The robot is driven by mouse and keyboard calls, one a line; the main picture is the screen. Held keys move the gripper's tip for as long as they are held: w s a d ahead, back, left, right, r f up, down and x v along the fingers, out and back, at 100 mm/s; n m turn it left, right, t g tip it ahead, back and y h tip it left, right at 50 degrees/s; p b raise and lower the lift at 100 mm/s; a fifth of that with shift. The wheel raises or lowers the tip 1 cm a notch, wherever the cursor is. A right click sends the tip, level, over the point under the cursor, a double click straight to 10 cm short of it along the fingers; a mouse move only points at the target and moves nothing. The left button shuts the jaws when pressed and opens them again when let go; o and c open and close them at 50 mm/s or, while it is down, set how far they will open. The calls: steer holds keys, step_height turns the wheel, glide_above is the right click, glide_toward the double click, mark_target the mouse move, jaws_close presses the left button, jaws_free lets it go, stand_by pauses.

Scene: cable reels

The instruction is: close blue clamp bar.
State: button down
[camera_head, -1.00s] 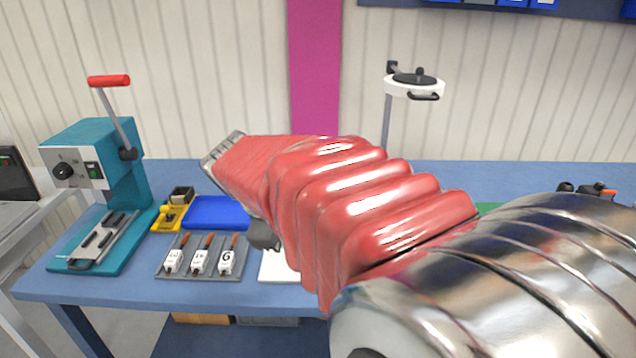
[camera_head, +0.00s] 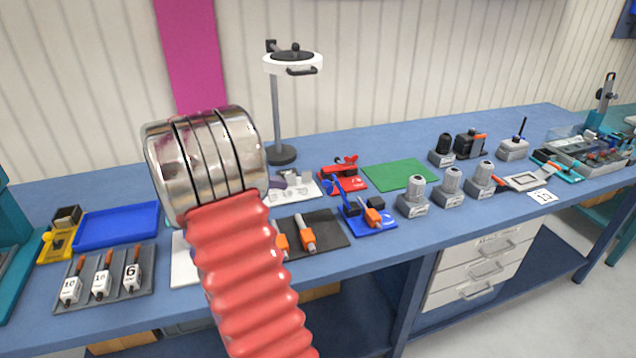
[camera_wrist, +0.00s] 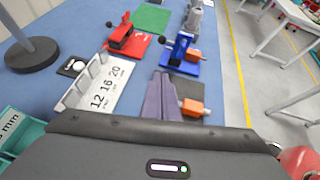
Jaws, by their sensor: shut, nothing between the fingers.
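The blue clamp (camera_head: 378,230) stands on the front half of the bench in the head view, right of my arm. An orange part (camera_head: 373,217) and a dark block are on the clamp. In the wrist view the blue clamp (camera_wrist: 182,67) is ahead of my fingers and slightly right, with an orange part at its right. My gripper (camera_wrist: 162,76) is shut and empty, its purple-grey fingers together, apart from the clamp. In the head view my arm mostly hides the gripper.
A red clamp (camera_head: 345,180) is behind the blue one, near a green mat (camera_head: 400,174). A dark mat (camera_head: 325,229) with orange-ended parts lies left of the blue clamp. Grey cylinders (camera_head: 413,197) stand to its right. A lamp stand (camera_head: 281,155) rises behind.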

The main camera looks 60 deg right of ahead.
mark_target(339, 188)
steer(key=shift+d, duration=0.15)
steer(key=x, duration=0.9)
steer(key=shift+s+d+f, duration=0.15)
steer(key=shift+s, duration=0.1)
steer(key=s+d, duration=0.1)
steer(key=s+d+r, duration=0.1)
steer(key=d, duration=0.1)
steer(key=shift+s+d, duration=0.2)
steer(key=shift+d, duration=0.1)
steer(key=shift+w+a, duration=0.1)
steer(key=shift+w, duration=0.05)
